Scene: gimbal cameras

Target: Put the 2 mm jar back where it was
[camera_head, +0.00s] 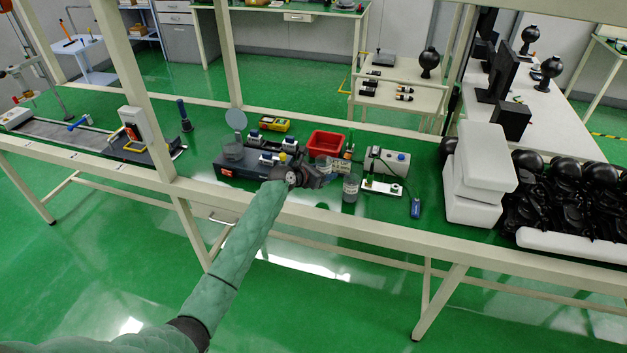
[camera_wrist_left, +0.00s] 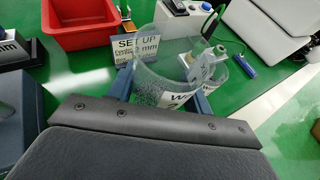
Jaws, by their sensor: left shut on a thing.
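My left gripper (camera_head: 326,179) is shut on a clear jar (camera_wrist_left: 165,82) with a white label, partly cut off, on which a W and a 2 show. In the wrist view the jar sits between the blue fingers. In the head view the held jar (camera_head: 325,164) is above the green bench, partly hidden by the gripper. A second clear jar (camera_head: 350,188) stands on the bench just right of the gripper. A small sign (camera_wrist_left: 136,48) reading "SET UP" and "2 mm" stands behind the held jar. My right gripper is not in view.
A red bin (camera_head: 326,144) is behind the gripper. A dark blue device (camera_head: 240,166) is to the left. A white instrument (camera_head: 388,160) and a blue handheld tool (camera_head: 415,208) are to the right. White boxes (camera_head: 478,170) stand farther right.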

